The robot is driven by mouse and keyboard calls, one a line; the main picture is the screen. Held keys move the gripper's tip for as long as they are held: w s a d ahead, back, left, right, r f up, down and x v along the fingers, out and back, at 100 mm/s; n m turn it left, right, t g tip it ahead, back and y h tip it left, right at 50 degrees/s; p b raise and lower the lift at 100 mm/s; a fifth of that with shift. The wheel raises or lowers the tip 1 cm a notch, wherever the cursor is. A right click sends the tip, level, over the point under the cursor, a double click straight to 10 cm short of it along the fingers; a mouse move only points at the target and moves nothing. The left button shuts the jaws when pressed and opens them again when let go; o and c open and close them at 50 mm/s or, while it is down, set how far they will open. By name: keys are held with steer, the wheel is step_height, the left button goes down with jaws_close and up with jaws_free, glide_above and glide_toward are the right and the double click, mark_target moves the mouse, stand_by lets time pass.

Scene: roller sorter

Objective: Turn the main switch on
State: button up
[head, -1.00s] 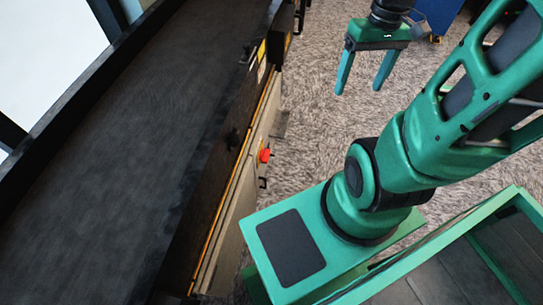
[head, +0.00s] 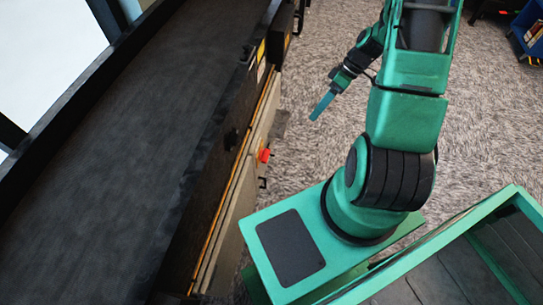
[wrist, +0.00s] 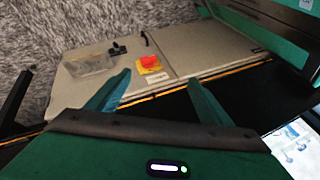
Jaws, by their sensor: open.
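The main switch (head: 264,155) is a red knob on the side of the conveyor frame, left of my arm in the head view. In the wrist view the red knob (wrist: 149,60) sits on a yellow plate on a beige panel, with a white label below it. My gripper (head: 320,106) is above and to the right of the switch in the head view, apart from it and seen edge-on. In the wrist view my gripper (wrist: 160,78) shows its two fingers spread and empty, with the switch between and beyond their tips. The knob's exact angle is too small to tell.
The conveyor's dark belt (head: 120,130) runs along the left. On the beige panel (wrist: 205,48) a clear box (wrist: 88,65) and a black handle (wrist: 118,48) lie left of the switch. Carpet (head: 310,150) is open to the right; a blue bin (head: 530,30) stands far right.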

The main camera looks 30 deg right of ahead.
step_height(320, 180, down, 13)
steer(key=w+a+n+t+y, duration=0.1)
steer(key=a+n+t+y, duration=0.2)
steer(key=t+y, duration=0.1)
steer(key=t, duration=0.4)
glide_toward(264, 156)
steer(key=f+x, duration=0.1)
steer(key=x, duration=0.5)
steer(key=shift+w, duration=0.3)
steer(key=shift+d+f, duration=0.1)
steer(key=c, duration=1)
steer(key=shift+c, duration=0.2)
